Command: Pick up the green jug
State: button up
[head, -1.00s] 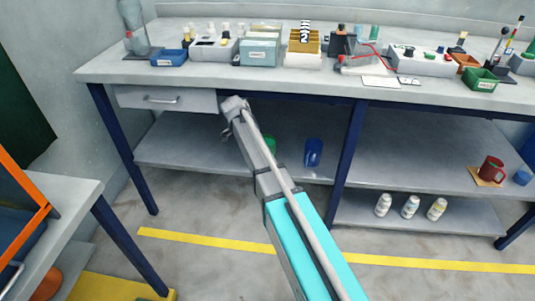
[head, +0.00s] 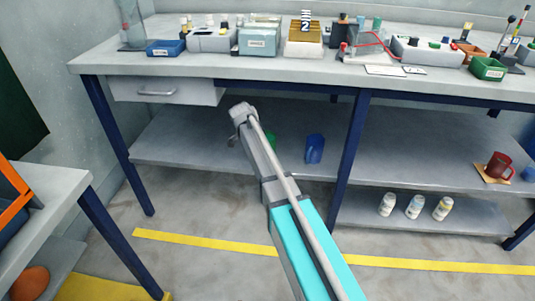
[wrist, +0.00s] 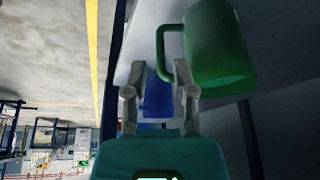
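The green jug (head: 271,140) stands on the shelf under the workbench, mostly hidden behind my arm in the head view. In the wrist view the green jug (wrist: 222,45) is large and close, at the upper right, with its handle on the left side. My gripper is not clearly visible in the head view.
A blue jug (head: 314,148) stands right of the green one and shows behind the fingers in the wrist view (wrist: 158,98). A drawer (head: 165,91) and table leg (head: 350,150) border this space. A red mug (head: 498,165) and several bottles (head: 415,207) are further right.

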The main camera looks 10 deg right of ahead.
jog(key=shift+b+x, duration=0.55)
jog(key=shift+x, duration=0.35)
jog(key=shift+d+b+x, duration=0.2)
jog(key=shift+b+x, duration=2.1)
jog(key=shift+x, duration=0.35)
jog(key=shift+w+r, duration=0.1)
jog(key=shift+r, duration=0.05)
grip_shut()
